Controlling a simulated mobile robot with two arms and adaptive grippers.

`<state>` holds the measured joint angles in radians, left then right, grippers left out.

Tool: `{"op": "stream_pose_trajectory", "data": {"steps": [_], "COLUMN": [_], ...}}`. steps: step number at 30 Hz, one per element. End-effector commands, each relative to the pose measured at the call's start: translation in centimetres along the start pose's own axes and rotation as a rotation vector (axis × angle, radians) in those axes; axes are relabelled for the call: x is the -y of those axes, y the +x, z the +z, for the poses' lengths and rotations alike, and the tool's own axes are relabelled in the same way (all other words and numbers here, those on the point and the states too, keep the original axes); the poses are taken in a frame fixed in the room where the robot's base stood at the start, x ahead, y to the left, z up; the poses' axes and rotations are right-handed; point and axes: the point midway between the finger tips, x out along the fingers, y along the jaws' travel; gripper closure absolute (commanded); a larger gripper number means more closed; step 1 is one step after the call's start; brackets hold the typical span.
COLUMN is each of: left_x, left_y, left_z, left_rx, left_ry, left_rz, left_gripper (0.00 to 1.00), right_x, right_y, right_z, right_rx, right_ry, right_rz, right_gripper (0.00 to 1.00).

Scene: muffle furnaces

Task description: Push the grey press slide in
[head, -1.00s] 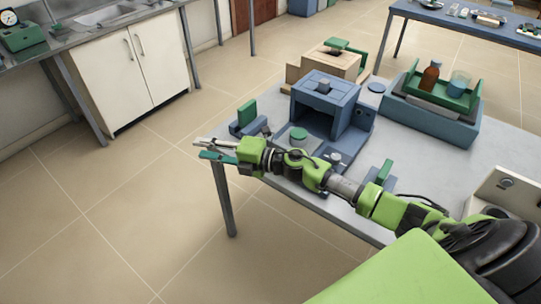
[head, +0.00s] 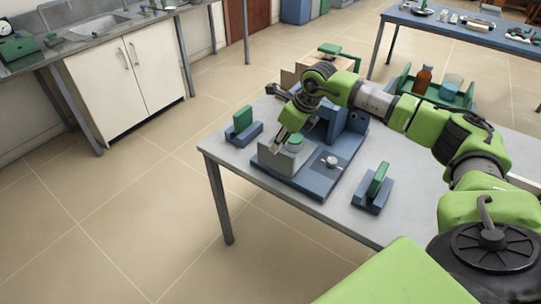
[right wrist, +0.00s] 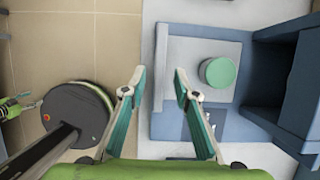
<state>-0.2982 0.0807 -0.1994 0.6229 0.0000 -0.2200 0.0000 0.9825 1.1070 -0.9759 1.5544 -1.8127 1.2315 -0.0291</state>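The grey press slide (head: 279,161) sits on the blue press base at the front of the table, with an upright front plate and a round green-topped piece (head: 295,140) behind it. In the right wrist view the slide (right wrist: 202,48) lies outside the dark opening of the blue housing (right wrist: 284,75). My right gripper (head: 281,146) points down at the slide's front plate. In the right wrist view its two fingers (right wrist: 159,80) are apart, with the plate's thin edge between them; I cannot tell whether they touch it. My left gripper is not clearly visible.
Blue holders with green upright pieces stand left (head: 243,124) and right (head: 374,187) of the press. A green tray with a brown bottle (head: 422,80) and a beaker (head: 451,85) is at the back right.

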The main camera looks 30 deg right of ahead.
Motion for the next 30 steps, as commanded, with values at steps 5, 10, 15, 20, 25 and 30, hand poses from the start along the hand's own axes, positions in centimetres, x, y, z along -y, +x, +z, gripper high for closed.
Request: {"op": "stream_pose_trajectory", "data": {"steps": [5,10,15,20,25,30], "left_x": [-0.1,-0.1,-0.1,-0.1,-0.1,-0.2], "left_y": [-1.0,-1.4,-1.6,-1.6,-1.6,-1.6], "left_z": [-0.1,-0.1,-0.1,0.0,0.1,0.1], "left_rx": [0.0,0.0,0.002,0.003,0.004,0.005], "left_ry": [-0.001,-0.001,-0.001,-0.001,0.0,0.0], "left_rz": [0.001,0.002,0.002,0.002,0.002,0.002], "left_gripper": [0.44,0.44,0.44,0.44,0.44,0.44], "right_x": [-0.2,-0.1,-0.1,-0.1,-0.1,-0.1], "right_y": [3.9,6.9,8.5,9.0,9.0,9.0], "right_z": [0.1,0.1,0.1,0.1,0.1,0.1], "right_rx": [-0.001,0.0,0.001,0.002,0.002,0.002], "right_ry": [0.0,0.0,0.0,-0.001,-0.001,-0.001], "right_rz": [0.003,0.003,0.002,0.001,0.001,0.001], "right_gripper": [0.72,0.72,0.72,0.72,0.72,1.0]}}
